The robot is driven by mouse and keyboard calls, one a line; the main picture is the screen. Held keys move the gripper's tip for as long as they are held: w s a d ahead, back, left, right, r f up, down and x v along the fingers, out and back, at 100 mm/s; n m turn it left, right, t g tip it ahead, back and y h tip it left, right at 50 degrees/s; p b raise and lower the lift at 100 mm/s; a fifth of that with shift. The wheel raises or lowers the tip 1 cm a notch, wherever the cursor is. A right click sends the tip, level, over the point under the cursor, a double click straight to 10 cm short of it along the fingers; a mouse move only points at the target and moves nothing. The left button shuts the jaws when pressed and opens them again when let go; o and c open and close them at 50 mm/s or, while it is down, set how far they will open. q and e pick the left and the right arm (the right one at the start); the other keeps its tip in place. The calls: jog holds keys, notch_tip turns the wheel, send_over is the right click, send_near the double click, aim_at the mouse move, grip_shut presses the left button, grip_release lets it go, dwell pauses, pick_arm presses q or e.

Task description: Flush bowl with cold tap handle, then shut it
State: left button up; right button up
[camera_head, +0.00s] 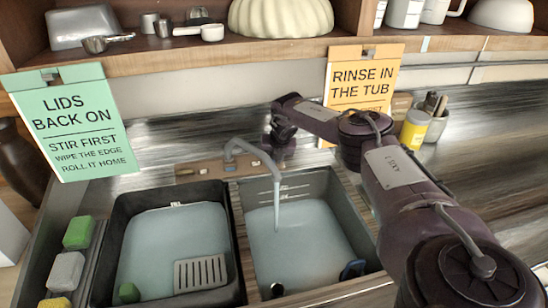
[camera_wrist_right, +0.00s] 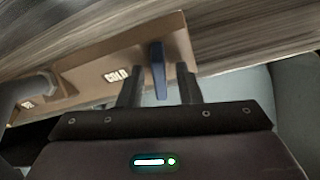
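The tap (camera_head: 243,146) arches over the right sink bowl (camera_head: 312,184). A stream of water (camera_head: 277,207) falls from its spout into the pale water in that bowl. My right gripper (camera_head: 281,153) is at the tap's base plate, to the right of the spout; its fingertips are hard to make out in the head view. In the right wrist view the dark blue cold handle (camera_wrist_right: 158,70) stands beside the COLD label (camera_wrist_right: 117,75). My right gripper's fingers (camera_wrist_right: 160,85) are open on either side of the handle, with gaps showing. My left gripper is not in view.
The left tub (camera_head: 120,215) holds pale water and a grey slotted piece (camera_head: 201,273). Sponges (camera_head: 66,271) line its left side. A yellow jar (camera_head: 414,129) stands right of the orange sign (camera_head: 362,78). A shelf (camera_head: 180,62) overhangs the back.

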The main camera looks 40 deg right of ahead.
grip_shut()
jog(key=shift+s+d+m+t+y+p, duration=0.1)
jog(key=shift+m+t+y+p, duration=0.15)
jog(key=shift+m, duration=1.1)
jog(key=shift+m+t+y+p, duration=0.15)
jog(key=shift+m+t, duration=0.2)
jog(key=shift+m, duration=1)
jog(key=shift+o, duration=0.6)
grip_release()
